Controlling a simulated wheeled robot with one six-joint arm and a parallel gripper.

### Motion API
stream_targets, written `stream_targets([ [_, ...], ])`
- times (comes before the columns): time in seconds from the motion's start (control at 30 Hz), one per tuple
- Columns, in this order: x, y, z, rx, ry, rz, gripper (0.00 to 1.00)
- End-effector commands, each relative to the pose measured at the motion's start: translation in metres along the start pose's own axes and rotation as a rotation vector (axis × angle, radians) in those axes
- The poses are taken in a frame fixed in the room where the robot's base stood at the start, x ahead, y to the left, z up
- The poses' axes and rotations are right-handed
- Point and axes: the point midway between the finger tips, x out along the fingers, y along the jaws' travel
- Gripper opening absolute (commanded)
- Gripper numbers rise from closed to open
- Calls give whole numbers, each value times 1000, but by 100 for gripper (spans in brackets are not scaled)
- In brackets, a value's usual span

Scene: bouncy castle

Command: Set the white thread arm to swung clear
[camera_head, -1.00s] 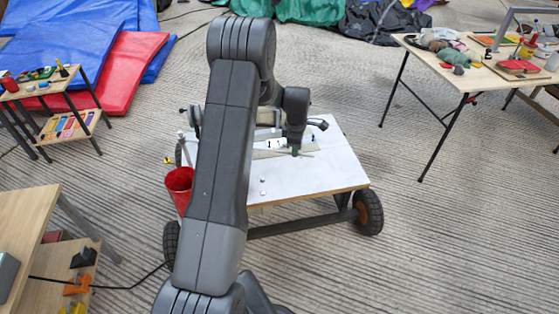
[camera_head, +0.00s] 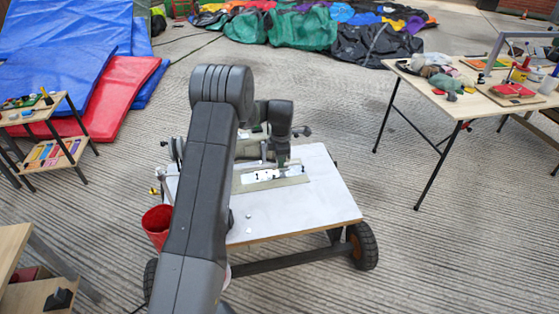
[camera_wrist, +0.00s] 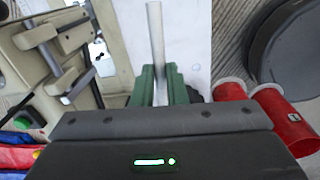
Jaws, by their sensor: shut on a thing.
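My gripper (camera_wrist: 162,88) has green fingers shut on a pale rod in the wrist view, which appears to be the white thread arm (camera_wrist: 154,30). The rod runs up the picture from between the fingers, over a white board. In the head view my gripper (camera_head: 283,162) is low over the sewing machine area on the wheeled cart (camera_head: 300,218). A white part (camera_head: 262,176) shows there on a beige plate. My arm hides much of the machine, and the arm's pivot cannot be made out.
A red bucket (camera_head: 156,226) hangs at the cart's left side. Beige machine parts (camera_wrist: 45,50) fill the left of the wrist view, with red cylinders (camera_wrist: 285,118) at right. A laden table (camera_head: 440,92) stands at right and a shelf (camera_head: 42,120) at left. The cart's front top is mostly clear.

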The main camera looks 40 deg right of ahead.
Motion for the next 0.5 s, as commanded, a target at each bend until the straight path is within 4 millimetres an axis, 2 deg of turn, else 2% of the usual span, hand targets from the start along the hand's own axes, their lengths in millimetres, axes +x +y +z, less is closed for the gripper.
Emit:
stream_targets([
  [0.07,0,0,-1,0,1,0,0],
  [0.1,0,0,-1,0,1,0,16],
  [0.2,0,0,-1,0,1,0,34],
  [0.5,-2,0,-1,0,0,0,34],
])
